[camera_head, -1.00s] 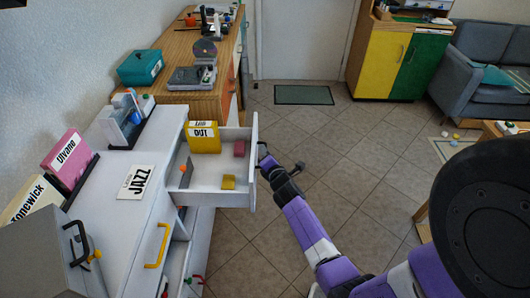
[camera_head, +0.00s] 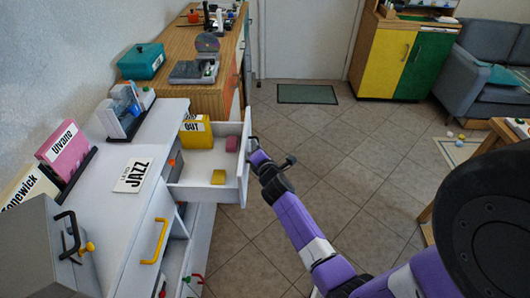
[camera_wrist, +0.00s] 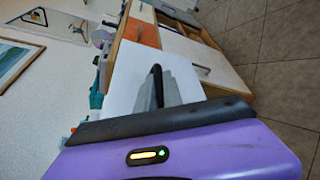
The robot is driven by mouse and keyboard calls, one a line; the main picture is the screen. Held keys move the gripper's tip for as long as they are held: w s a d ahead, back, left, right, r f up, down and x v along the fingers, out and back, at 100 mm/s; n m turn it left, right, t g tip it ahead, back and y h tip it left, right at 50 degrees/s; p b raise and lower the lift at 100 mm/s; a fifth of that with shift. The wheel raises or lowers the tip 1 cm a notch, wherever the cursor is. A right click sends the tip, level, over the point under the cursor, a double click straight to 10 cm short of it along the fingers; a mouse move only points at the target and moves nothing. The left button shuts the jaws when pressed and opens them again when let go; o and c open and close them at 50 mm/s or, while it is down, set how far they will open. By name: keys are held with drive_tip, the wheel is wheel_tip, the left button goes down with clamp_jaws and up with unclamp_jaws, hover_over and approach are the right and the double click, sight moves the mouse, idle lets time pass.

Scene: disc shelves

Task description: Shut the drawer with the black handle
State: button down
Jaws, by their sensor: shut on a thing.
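The white drawer (camera_head: 208,194) stands pulled out from the white cabinet, with a yellow box labelled OUT, a pink block and a yellow block inside. Its front faces right, towards my gripper (camera_head: 254,150). In the wrist view the black handle (camera_wrist: 156,76) stands out from the white drawer front (camera_wrist: 126,78). My gripper (camera_wrist: 160,92) is shut on this handle, its grey fingers on either side. In the head view the handle is mostly hidden by my gripper and the drawer front.
The white cabinet top (camera_head: 112,208) holds a JAZZ card (camera_head: 133,175), disc holders and a grey box (camera_head: 45,255) with another black handle. A yellow-handled drawer (camera_head: 150,250) is nearer. A wooden cabinet (camera_head: 202,100) stands behind.

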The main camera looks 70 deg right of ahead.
drive_tip(key=w+a+b, duration=0.3)
drive_tip(key=w+b, duration=0.1)
drive_tip(key=w, duration=0.3)
drive_tip(key=w+a+b, duration=0.3)
drive_tip(key=w, duration=0.4)
drive_tip(key=w+a+b, duration=0.3)
drive_tip(key=w+b, duration=0.1)
drive_tip(key=w, duration=0.4)
drive_tip(key=shift+a+f+b, duration=0.1)
drive_tip(key=shift+a+b, duration=0.1)
drive_tip(key=shift+b, duration=0.1)
drive_tip(key=shift+w+a, duration=0.1)
drive_tip(key=shift+w, duration=0.15)
drive_tip(key=c, duration=1.8)
unclamp_jaws()
drive_tip(key=shift+o, duration=0.2)
drive_tip(key=p+v, duration=0.1)
drive_tip(key=v, duration=0.7)
drive_tip(key=shift+p, duration=0.35)
